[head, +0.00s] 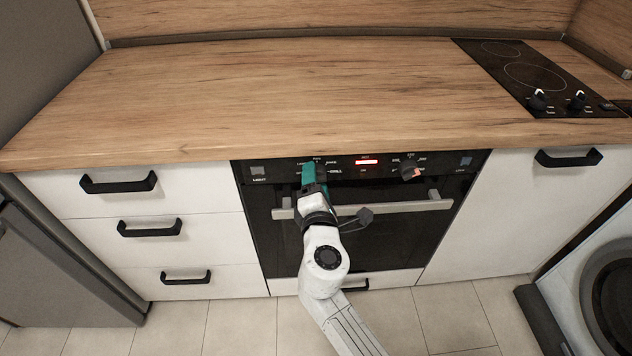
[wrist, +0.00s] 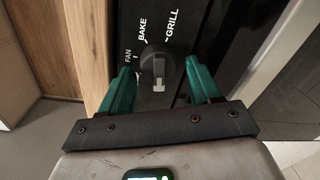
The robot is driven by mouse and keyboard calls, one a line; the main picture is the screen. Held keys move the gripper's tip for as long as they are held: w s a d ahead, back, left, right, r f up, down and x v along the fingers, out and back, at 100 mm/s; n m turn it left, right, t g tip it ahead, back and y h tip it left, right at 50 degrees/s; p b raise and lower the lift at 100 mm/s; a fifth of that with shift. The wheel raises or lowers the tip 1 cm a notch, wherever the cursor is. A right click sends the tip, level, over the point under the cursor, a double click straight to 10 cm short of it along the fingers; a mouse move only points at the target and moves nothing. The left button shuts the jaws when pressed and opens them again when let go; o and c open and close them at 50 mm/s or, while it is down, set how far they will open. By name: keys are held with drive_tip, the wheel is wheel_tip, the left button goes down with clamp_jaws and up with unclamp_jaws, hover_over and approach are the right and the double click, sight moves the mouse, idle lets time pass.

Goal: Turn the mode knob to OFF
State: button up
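The mode knob (wrist: 153,63) is a dark round knob on the black oven panel, with the labels FAN, BAKE and GRILL around it in the wrist view. A small pale mark shows at its lower edge; I cannot tell its exact setting, and no OFF label is readable there. My gripper (wrist: 161,68) has its two green fingers apart, one on each side of the knob. I cannot tell whether either finger touches it. In the head view my gripper (head: 310,172) is at the panel's left part and hides the knob.
A lit red display (head: 366,162) and a second knob (head: 409,170) lie to the right on the panel. The oven door handle (head: 415,206) crosses below, close to my wrist. The wooden worktop (head: 270,95) overhangs above the panel. White drawers (head: 130,235) stand to the left.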

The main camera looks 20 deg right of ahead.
drive_tip(key=shift+o, duration=0.3)
drive_tip(key=shift+s, duration=0.1)
drive_tip(key=v, duration=1)
drive_tip(key=shift+s+a, duration=0.15)
drive_tip(key=shift+s, duration=0.15)
drive_tip(key=s+d+f+m+g+h+p, duration=0.25)
drive_tip(key=s+d+m+g+p, duration=0.25)
drive_tip(key=s+d+m+g, duration=0.6)
drive_tip(key=s+f+m+g+y+p, duration=0.3)
drive_tip(key=s+m+y, duration=0.4)
drive_tip(key=s, duration=1)
drive_tip(key=shift+s+d+f+m+g+y+p, duration=0.15)
drive_tip(key=shift+d+f+m+g+y+p, duration=0.15)
drive_tip(key=shift+m+g+p, duration=0.45)
